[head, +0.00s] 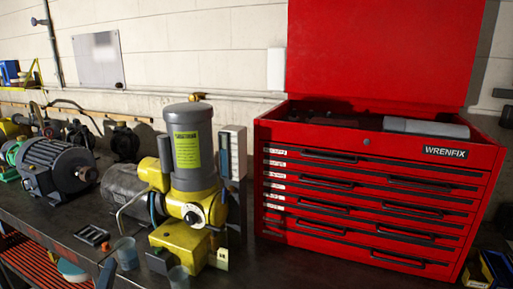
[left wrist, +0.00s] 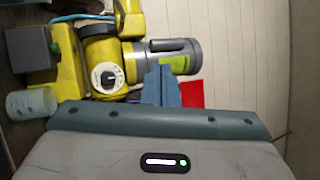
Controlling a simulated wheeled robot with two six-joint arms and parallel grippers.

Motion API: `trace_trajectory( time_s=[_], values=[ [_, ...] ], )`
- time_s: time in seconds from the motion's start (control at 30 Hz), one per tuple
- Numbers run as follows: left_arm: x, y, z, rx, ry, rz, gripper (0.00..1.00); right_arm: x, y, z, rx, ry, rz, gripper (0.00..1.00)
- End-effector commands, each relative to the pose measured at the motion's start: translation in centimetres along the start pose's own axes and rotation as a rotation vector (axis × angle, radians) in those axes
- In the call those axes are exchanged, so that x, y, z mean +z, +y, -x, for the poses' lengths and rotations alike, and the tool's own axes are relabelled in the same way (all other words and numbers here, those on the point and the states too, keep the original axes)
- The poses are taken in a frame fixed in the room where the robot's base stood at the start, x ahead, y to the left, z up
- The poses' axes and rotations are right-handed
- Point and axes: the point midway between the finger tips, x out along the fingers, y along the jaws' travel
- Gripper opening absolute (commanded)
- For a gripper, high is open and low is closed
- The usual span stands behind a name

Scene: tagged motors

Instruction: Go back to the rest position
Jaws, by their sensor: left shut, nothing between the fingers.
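My right gripper is not in view.
A red tool chest (head: 365,185) with its lid up stands at the right. A grey motor (head: 52,165) is at the left. Clear cups (head: 127,253) and a small dark tray (head: 92,236) lie near the bench's front edge. Bare bench shows left of the pump.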

Motion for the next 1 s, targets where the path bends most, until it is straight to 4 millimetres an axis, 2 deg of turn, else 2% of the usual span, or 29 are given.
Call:
trace_trajectory(
  time_s=[0.03, 0.13, 0.2, 0.33, 0.53, 0.83, 1.0],
  values=[
    [1.1, 2.1, 1.6, 0.104, -0.080, 0.128, 0.00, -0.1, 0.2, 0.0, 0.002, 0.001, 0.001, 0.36],
    [2.7, 6.5, 5.4, 0.316, -0.252, 0.374, 0.00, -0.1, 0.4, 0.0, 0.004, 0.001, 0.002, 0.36],
    [3.2, 9.5, 8.8, 0.470, -0.377, 0.531, 0.00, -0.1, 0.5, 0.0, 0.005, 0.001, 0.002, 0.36],
    [2.8, 13.6, 15.2, 0.723, -0.588, 0.751, 0.00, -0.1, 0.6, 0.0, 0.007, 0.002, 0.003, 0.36],
    [1.0, 16.2, 23.2, 1.001, -0.823, 0.932, 0.00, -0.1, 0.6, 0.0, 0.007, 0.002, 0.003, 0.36],
    [-1.9, 16.4, 32.6, 1.318, -1.091, 1.050, 0.00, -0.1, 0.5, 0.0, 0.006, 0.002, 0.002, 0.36],
    [-1.8, 20.9, 32.8, 1.326, -1.107, 1.042, 0.00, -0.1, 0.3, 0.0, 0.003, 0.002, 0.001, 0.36]
  ],
)
